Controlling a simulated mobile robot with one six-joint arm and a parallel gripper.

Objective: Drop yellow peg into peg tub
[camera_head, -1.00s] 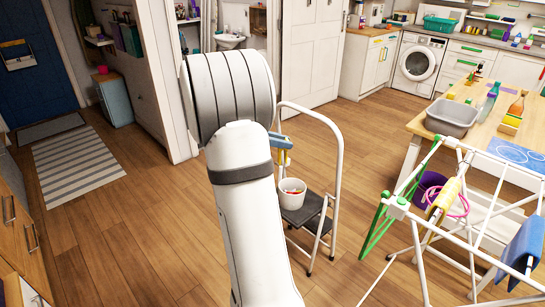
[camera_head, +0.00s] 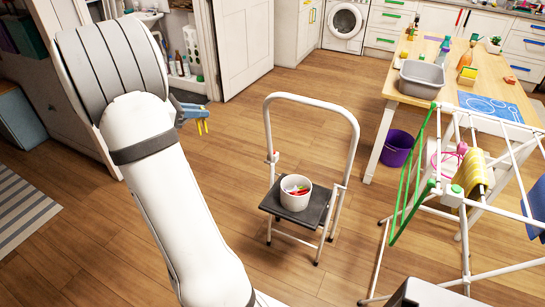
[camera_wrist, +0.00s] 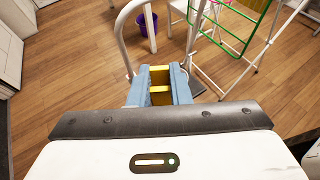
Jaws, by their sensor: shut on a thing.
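My gripper (camera_head: 190,111) has blue fingers and is shut on a yellow peg (camera_head: 200,128), whose two prongs hang below the fingertips in the head view. In the wrist view my gripper (camera_wrist: 160,88) has the yellow peg (camera_wrist: 160,97) between its fingers. The peg tub (camera_head: 297,203) is a white round pot on the step stool's dark tread, with red and green pegs inside. In the head view my gripper is up and to the left of the tub, apart from it. I cannot make out the tub in the wrist view.
The step stool (camera_head: 353,143) has a tall white hoop rail behind the tub. A drying rack (camera_head: 404,190) with a yellow cloth (camera_head: 473,172) stands to its right. A purple bucket (camera_head: 397,149) sits under the wooden table (camera_head: 390,84). Floor left of the stool is clear.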

